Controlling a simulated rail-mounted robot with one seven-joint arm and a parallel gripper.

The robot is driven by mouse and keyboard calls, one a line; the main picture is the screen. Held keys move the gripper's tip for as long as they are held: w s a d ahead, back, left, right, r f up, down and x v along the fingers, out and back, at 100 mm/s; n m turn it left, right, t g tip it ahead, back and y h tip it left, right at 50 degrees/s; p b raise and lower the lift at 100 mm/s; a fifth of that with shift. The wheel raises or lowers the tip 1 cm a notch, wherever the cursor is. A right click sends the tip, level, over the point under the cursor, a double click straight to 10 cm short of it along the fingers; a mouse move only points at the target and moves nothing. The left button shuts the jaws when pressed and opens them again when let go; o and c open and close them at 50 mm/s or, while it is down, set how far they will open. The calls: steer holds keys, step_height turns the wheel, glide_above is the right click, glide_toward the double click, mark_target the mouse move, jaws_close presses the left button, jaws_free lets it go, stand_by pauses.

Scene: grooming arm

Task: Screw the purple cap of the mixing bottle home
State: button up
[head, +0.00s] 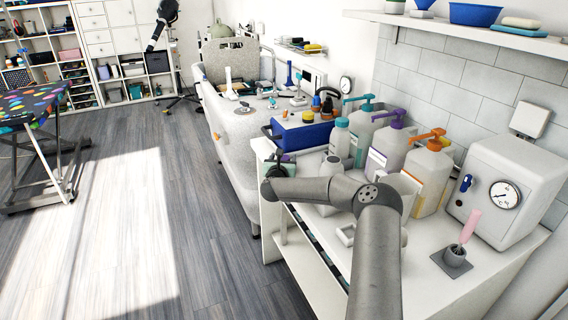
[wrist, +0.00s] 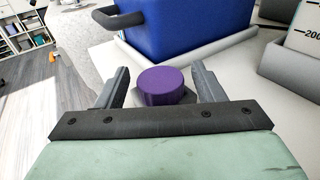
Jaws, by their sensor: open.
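The purple cap (wrist: 163,85) shows in the wrist view as a short round knob with a flat top. It sits between the two fingers of my gripper (wrist: 162,88), with a gap on each side. A dark grey part shows just under the cap; the rest of the mixing bottle is hidden behind the gripper's dark bar. My gripper is open. In the head view my gripper (head: 277,172) is at the left end of the counter, mostly behind my arm, and the purple cap cannot be made out clearly there.
A blue box (head: 301,134) with a dark handle stands just beyond the gripper. Pump bottles with teal, purple (head: 389,146) and orange pumps (head: 430,175) line the wall. A white box with a dial (head: 503,190) stands at the right. Open floor lies left.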

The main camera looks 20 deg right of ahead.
steer(key=c, duration=1.2)
steer(key=shift+r, duration=0.1)
steer(key=shift+r, duration=1.95)
